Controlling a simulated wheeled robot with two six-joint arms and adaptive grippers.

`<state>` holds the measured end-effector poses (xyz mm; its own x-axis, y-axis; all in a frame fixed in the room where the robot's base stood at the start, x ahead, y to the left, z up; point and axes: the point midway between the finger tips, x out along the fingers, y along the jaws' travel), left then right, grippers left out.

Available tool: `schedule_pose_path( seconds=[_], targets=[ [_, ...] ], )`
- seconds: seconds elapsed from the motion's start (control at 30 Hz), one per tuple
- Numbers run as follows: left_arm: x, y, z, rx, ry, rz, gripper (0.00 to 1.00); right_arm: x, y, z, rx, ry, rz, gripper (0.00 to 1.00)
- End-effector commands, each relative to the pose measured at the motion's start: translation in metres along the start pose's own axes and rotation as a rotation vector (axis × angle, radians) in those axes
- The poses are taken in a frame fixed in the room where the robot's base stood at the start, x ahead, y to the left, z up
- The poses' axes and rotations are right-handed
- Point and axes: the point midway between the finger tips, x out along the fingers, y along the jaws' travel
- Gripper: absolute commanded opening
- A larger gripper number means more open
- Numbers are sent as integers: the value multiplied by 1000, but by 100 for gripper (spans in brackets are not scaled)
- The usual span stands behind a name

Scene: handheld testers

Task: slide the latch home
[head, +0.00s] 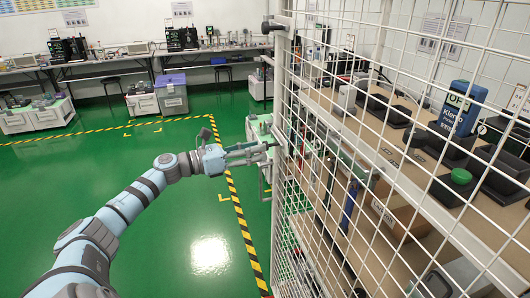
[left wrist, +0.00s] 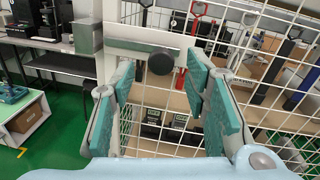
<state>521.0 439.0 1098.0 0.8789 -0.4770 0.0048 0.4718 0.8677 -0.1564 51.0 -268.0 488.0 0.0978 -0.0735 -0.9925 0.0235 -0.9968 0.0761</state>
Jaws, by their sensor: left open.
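A grey block (left wrist: 88,38) sits on the post at the bar's left end. My left gripper (left wrist: 158,82) is open, with teal pads on either side of the knob in that view and a gap to each side. In the head view my left gripper (head: 268,152) reaches right to the edge of the white mesh door; the latch cannot be made out clearly there. My right gripper is not in view.
The white wire mesh (head: 345,185) fronts shelves of handheld testers and cases. A blue tester (head: 457,108) stands on the upper shelf (head: 480,245). A dark fitting (head: 275,23) sits high on the door post. Green floor (head: 170,225) is clear at left; benches line the back wall.

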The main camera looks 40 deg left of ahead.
Motion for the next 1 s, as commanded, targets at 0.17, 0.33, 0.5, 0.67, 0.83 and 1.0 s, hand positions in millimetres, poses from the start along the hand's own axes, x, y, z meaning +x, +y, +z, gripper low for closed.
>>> schedule_pose_path(
  seconds=[0.17,0.33,0.5,0.67,0.83,1.0],
  targets=[
    [30,-1,6,-2,-3,1,42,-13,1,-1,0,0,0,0],
    [39,-1,4,0,4,1,42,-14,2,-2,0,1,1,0],
    [39,0,2,0,5,1,42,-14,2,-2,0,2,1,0],
    [39,0,2,1,5,1,21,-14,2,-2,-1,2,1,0],
    [38,0,2,1,5,1,0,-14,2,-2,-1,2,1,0],
    [38,0,2,1,5,1,0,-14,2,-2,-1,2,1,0]
  ],
)
